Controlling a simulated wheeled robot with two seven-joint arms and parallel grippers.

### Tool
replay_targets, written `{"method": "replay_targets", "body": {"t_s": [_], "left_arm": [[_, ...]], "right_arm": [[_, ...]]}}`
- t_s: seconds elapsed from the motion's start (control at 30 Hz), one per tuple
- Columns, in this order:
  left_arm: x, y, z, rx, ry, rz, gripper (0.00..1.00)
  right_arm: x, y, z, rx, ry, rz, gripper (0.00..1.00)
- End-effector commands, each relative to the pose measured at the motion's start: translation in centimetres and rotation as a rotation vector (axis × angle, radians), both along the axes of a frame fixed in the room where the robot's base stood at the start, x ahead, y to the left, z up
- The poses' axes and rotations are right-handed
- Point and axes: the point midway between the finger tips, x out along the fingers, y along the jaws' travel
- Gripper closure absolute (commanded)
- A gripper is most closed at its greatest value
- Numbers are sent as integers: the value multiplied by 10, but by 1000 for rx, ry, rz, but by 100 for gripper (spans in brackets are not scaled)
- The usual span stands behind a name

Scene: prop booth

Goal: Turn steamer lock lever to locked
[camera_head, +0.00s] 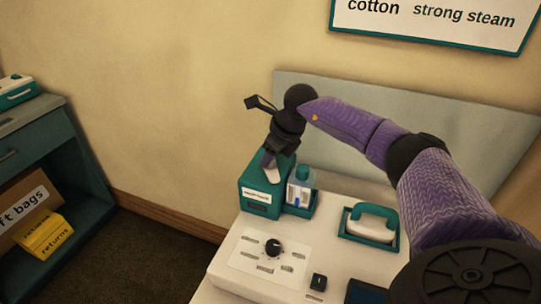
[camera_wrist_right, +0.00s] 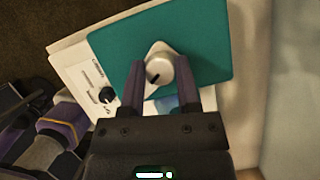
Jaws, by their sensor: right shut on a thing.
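The steamer's teal housing (camera_head: 248,181) stands at the back left of the white worktop, with a small white label on its front. A pale lever (camera_head: 272,174) sits on its top. In the right wrist view the lever shows as a silver round hub (camera_wrist_right: 160,68) with a short dark mark, on the teal top (camera_wrist_right: 115,48). My right gripper (camera_head: 269,160) points down over the housing, and its fingers are shut on the lever from both sides. The fingers hide part of the lever, and I cannot read its lock position. My left gripper is not in view.
A clear bottle with blue marks (camera_head: 299,190) stands just right of the housing. A teal-handled iron-like item (camera_head: 372,224) sits in a tray further right. A black dial (camera_head: 273,248) and a small black switch (camera_head: 318,283) are in front. A wall panel rises behind.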

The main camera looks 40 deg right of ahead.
Motion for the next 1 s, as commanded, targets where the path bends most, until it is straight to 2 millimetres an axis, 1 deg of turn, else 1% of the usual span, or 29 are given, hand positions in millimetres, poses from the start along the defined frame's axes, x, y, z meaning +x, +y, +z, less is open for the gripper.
{"method": "replay_targets", "body": {"t_s": [0.37,0.6,0.8,1.0], "left_arm": [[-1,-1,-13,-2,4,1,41],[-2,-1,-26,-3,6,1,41],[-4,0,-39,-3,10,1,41],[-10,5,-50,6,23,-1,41]], "right_arm": [[1,-1,-2,1,-2,351,100],[2,-2,-2,1,-1,575,100],[3,-2,-3,1,-3,741,100],[3,-2,-2,0,-1,868,100]]}}
